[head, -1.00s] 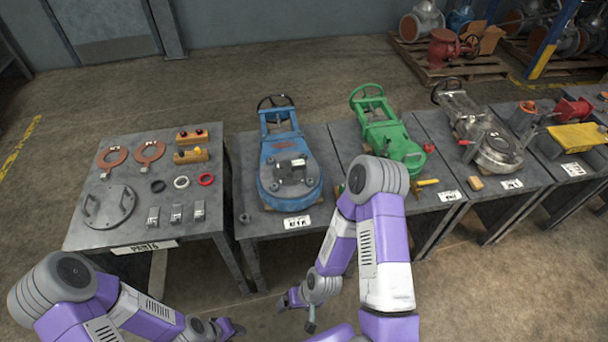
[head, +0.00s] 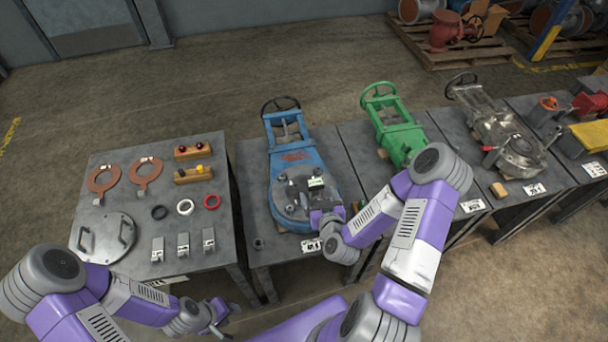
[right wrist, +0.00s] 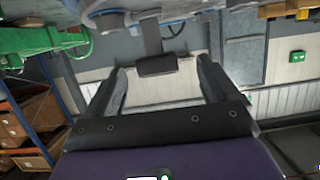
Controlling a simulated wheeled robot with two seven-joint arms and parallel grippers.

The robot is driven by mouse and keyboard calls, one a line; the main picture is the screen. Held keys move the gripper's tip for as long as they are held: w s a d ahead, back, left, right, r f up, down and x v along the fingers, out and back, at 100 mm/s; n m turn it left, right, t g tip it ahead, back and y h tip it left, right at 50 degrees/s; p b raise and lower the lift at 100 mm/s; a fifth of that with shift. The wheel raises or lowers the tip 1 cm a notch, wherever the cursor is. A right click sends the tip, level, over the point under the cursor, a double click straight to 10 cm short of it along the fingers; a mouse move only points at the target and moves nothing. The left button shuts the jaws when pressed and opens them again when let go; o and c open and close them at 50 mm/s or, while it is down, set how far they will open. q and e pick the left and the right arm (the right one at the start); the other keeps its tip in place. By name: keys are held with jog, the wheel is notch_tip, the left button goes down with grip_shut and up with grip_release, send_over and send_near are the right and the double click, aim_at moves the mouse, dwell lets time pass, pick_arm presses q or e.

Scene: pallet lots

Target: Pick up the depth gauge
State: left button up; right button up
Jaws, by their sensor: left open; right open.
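On the blue valve (head: 292,162), a small item with a pale green-white face (head: 316,183) lies among small dark parts; I cannot tell for certain whether it is the depth gauge. My right gripper (head: 328,218) is open at the front right edge of the blue valve, which it partly hides. In the right wrist view, its two fingers (right wrist: 160,92) are spread, with a dark T-shaped piece (right wrist: 157,65) beyond and between them, apart from both. My left gripper (head: 219,315) is open and empty, low in front of the left table.
The left table (head: 112,170) carries copper rings, a round steel plate (head: 103,236), small seal rings and several metal blocks. A green valve (head: 398,132) stands to the right, partly behind my right arm. A grey valve (head: 508,140) stands further right. Open floor lies in front.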

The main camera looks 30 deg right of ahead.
jog(key=shift+w+d+r, duration=0.1)
jog(key=shift+w+d, duration=0.2)
jog(key=shift+w, duration=0.05)
jog(key=shift+w+d+b, duration=0.1)
jog(key=shift+w+b, duration=0.2)
jog(key=shift+b, duration=0.05)
jog(key=b+x, duration=0.1)
jog(key=x, duration=0.5)
jog(key=shift+r, duration=0.2)
jog(key=c, duration=1.5)
notch_tip(320, 180, up, 10)
jog(key=p, duration=0.3)
jog(key=s+a+n+y, duration=0.1)
jog(key=a+n+y, duration=0.2)
jog(key=a, duration=1)
jog(key=m+h, duration=0.3)
send_over(314, 180)
jog(key=shift+w+d+r, duration=0.1)
jog(key=shift+w+d, duration=0.15)
jog(key=shift+w, duration=0.15)
